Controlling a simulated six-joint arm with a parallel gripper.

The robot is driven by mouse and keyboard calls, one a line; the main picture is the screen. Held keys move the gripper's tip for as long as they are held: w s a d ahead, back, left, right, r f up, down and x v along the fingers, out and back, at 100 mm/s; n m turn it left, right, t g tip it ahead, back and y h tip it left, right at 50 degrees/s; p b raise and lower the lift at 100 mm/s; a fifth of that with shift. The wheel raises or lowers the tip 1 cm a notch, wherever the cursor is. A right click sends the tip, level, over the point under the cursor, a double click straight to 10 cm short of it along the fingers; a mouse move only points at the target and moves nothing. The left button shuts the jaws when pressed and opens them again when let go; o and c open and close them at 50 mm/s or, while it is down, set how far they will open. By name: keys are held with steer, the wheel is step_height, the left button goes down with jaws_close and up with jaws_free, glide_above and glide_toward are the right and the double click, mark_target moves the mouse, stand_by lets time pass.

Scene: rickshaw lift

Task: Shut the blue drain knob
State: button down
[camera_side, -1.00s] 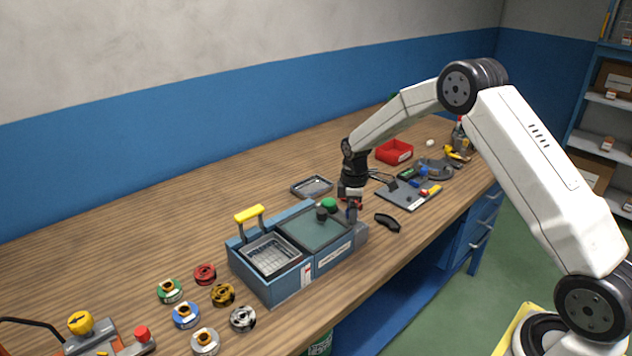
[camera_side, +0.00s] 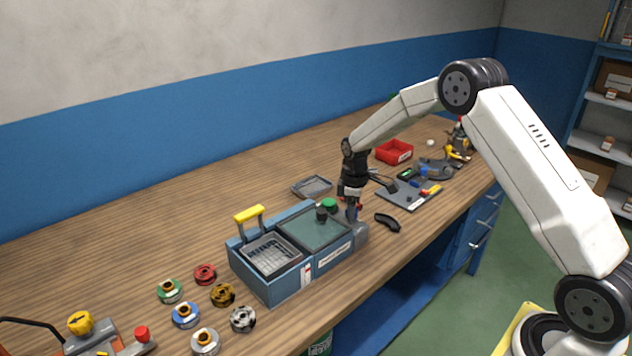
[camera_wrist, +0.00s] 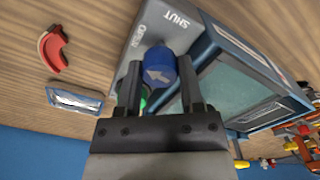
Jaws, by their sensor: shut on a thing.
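The blue drain knob (camera_wrist: 160,66) shows in the wrist view, with a white arrow on its top pointing left. It sits on a grey end panel (camera_wrist: 135,60) printed SHUT and OPEN. My gripper (camera_wrist: 160,85) has one finger on each side of the knob and is shut on it. In the side view my gripper (camera_side: 353,215) is down at the right end of the blue tank unit (camera_side: 318,262), and the knob is mostly hidden there by the fingers.
A green knob (camera_side: 329,204) and a dark knob (camera_side: 321,214) stand close by on the tank. Several coloured spools lie to the left of the tank.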

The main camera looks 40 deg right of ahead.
steer(key=m, duration=1.2)
steer(key=shift+m, duration=2.1)
steer(key=shift+c, duration=1.1)
jaws_free()
